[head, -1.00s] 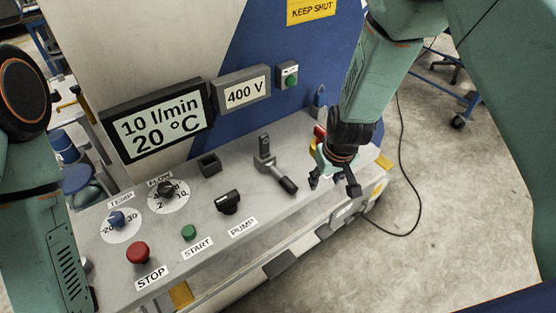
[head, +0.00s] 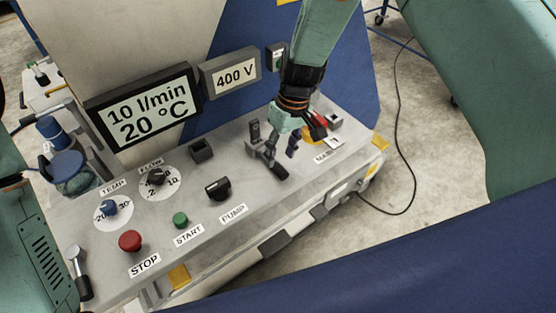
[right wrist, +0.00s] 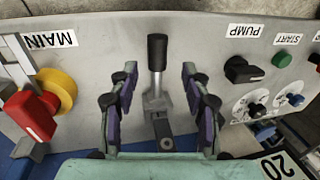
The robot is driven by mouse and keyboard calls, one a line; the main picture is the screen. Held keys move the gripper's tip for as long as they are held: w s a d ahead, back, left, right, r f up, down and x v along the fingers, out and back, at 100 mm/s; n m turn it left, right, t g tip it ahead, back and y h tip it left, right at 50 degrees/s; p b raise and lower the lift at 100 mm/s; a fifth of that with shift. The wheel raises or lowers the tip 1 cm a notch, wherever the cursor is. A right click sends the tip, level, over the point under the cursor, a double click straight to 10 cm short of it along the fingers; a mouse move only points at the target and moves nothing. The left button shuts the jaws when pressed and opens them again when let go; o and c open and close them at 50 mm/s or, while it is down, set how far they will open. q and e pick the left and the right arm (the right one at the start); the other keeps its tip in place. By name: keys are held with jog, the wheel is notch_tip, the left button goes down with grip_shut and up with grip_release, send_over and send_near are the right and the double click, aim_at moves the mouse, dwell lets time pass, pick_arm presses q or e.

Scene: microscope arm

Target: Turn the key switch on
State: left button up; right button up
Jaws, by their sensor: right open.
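No switch in view is labelled as a key switch. The PUMP switch is a black rotary knob (head: 217,188) on the grey panel (head: 225,225); it also shows in the right wrist view (right wrist: 240,70). A metal lever with a black grip (head: 278,171) stands right of it. My right gripper (head: 292,147) is over the lever. In the right wrist view its two open fingers (right wrist: 160,92) are on either side of the lever (right wrist: 157,60), with gaps on both sides. A red-handled MAIN switch on yellow (right wrist: 40,105) is beside it. My left gripper is out of view.
The red STOP button (head: 130,240), green START button (head: 180,220), TEMP knob (head: 110,208) and FLOW knob (head: 156,177) are on the panel's left. A black socket-like block (head: 201,150) sits behind the PUMP knob. Displays (head: 143,104) stand behind. A cable lies on the floor at right.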

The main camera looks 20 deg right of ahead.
aim_at(278, 165)
jog(key=f, duration=0.3)
jog(key=shift+w+a+f, duration=0.25)
jog(key=shift+a+f, duration=0.05)
jog(key=shift+f, duration=0.1)
jog(key=shift+s+f, duration=0.1)
jog(key=shift+f, duration=0.2)
jog(key=shift+s+a+r, duration=0.1)
jog(key=shift+s, duration=0.05)
jog(key=shift+c, duration=0.2)
jog(key=shift+w, duration=0.2)
jog(key=c, duration=0.5)
grip_shut()
